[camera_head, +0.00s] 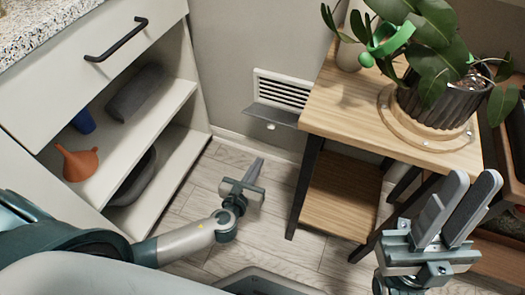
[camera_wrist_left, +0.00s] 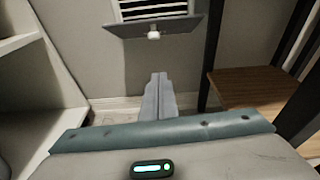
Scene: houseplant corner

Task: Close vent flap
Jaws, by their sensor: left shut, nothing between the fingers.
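The wall vent (camera_head: 283,91) is a white frame with dark slats, low on the grey wall between the cabinet and the plant stand. Its grey flap (camera_head: 272,116) hangs open, sticking outward from the lower edge, with a small white knob (camera_head: 270,127) on it. In the left wrist view the flap (camera_wrist_left: 180,26) and knob (camera_wrist_left: 153,35) are at the top. My left gripper (camera_head: 259,163) is shut and empty, below the flap and apart from it. Its closed fingers also show in the left wrist view (camera_wrist_left: 159,78), pointing toward the wall. My right gripper (camera_head: 473,180) is open and empty, in front of the plant stand.
A wooden plant stand (camera_head: 345,105) with dark legs and a lower shelf (camera_head: 340,195) stands right of the vent, holding a potted plant (camera_head: 433,100). An open white cabinet (camera_head: 165,110) with an orange funnel (camera_head: 79,163) stands left. Floor between them is clear.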

